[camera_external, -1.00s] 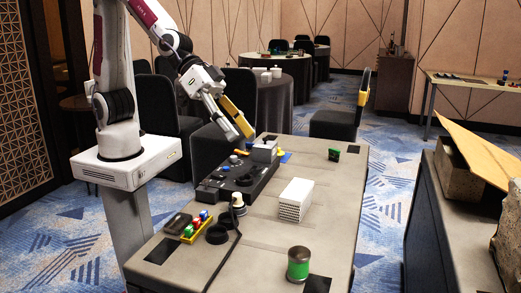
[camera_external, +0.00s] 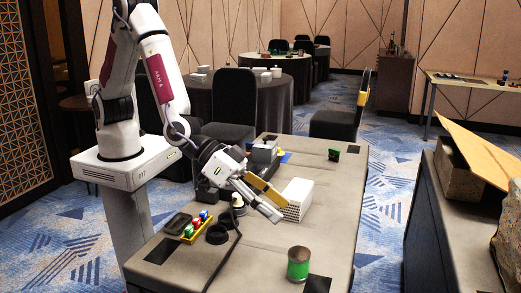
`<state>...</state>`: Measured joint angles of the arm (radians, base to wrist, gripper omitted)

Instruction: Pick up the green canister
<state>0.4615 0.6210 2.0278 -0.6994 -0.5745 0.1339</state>
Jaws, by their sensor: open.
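The green canister (camera_external: 298,264) stands upright near the front right of the table, with a dark top and a green band round its side. My gripper (camera_external: 281,209) is open and empty. It is above the middle of the table, up and to the left of the canister and apart from it. In the picture it overlaps the lower left of the white block stack; I cannot tell whether it touches it.
The white block stack (camera_external: 299,195) stands at mid-table. A tray with coloured pieces (camera_external: 190,230), black rings (camera_external: 217,234) and a dark cable (camera_external: 226,259) lie at the left. The tabletop around the canister is clear.

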